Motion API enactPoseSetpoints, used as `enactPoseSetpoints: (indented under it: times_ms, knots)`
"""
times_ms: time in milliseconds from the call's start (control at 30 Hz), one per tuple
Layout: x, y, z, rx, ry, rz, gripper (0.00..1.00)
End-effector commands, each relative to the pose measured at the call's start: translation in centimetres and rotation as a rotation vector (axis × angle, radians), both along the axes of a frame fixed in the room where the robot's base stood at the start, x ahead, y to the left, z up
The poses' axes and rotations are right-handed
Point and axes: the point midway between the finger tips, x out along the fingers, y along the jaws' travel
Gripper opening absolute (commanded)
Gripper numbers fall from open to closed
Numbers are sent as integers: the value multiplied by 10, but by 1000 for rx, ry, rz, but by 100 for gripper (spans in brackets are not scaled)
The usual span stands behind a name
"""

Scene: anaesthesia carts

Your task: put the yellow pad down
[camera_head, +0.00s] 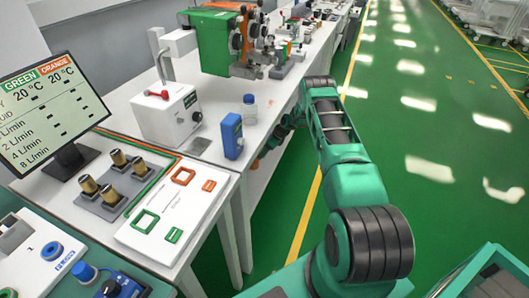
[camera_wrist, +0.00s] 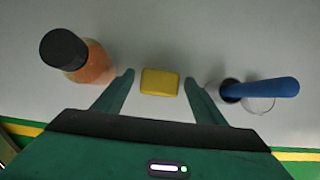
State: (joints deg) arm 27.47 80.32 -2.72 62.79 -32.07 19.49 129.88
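The yellow pad (camera_wrist: 160,82) shows in the wrist view as a small rounded block against a pale grey surface. It appears to lie on that surface, though its height is hard to judge. My gripper (camera_wrist: 159,80) is open, with one dark green finger on each side of the pad. A visible gap separates each finger from the pad. In the head view my arm reaches forward along the white bench's edge, and its far end is partly hidden. I cannot make out the pad in the head view.
In the wrist view a black-capped orange bottle (camera_wrist: 90,62) stands left of the pad; a blue object (camera_wrist: 270,88) beside a clear round item is at right. In the head view a blue box (camera_head: 232,136) and small bottle (camera_head: 249,108) stand near the bench edge. Green floor (camera_head: 400,130) is open at right.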

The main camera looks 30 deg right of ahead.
Motion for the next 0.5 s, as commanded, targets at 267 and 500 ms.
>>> enactPoseSetpoints:
  times_ms: [267, 500]
  knots:
    - [-1, -2, 6, -1, -1, 0, 65]
    - [-15, -13, 35, -1, 0, -3, 65]
